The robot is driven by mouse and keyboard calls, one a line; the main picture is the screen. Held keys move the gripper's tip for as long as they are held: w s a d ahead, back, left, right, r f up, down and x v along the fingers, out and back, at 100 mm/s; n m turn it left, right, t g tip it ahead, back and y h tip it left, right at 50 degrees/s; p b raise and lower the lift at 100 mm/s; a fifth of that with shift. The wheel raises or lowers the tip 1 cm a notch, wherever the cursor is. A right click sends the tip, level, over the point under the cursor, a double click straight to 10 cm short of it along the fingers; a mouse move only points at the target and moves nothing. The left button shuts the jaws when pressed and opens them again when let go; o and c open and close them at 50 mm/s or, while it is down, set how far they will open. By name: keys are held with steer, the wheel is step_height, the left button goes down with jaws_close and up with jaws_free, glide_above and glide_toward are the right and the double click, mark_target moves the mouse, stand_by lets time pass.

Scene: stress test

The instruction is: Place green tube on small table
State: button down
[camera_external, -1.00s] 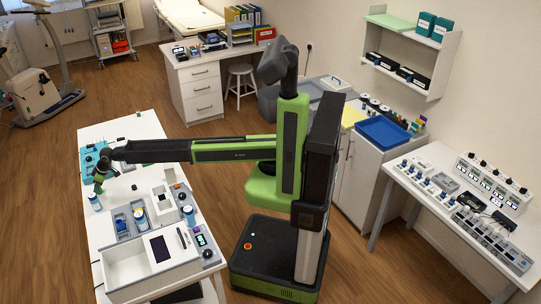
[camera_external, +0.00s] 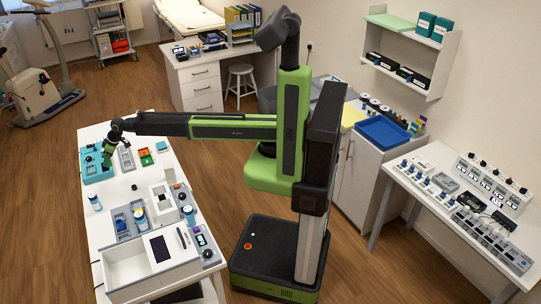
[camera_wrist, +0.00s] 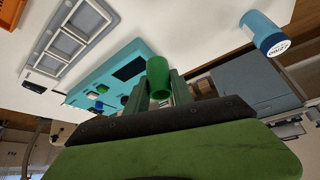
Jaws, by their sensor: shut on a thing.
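The green tube (camera_wrist: 158,78) is a short dark green cylinder between the two fingers of my gripper (camera_wrist: 160,88) in the wrist view. My gripper is shut on it. In the external view my gripper (camera_external: 106,163) hangs over the far left part of the long white table (camera_external: 145,182), at the teal box (camera_external: 90,178). The tube cannot be made out clearly there. The teal box also shows in the wrist view (camera_wrist: 118,62), behind the tube. I cannot tell which table in the room is the small table.
A grey rack (camera_external: 126,160), an orange and green tray (camera_external: 147,157) and a blue-white bottle (camera_external: 95,203) stand near my gripper. Bins and a large white box (camera_external: 125,270) fill the table's near end. A desk (camera_external: 198,92) and a right-hand equipment table (camera_external: 405,180) stand apart.

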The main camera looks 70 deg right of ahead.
steer(key=shift+d+r, duration=0.2)
steer(key=shift+d, duration=0.15)
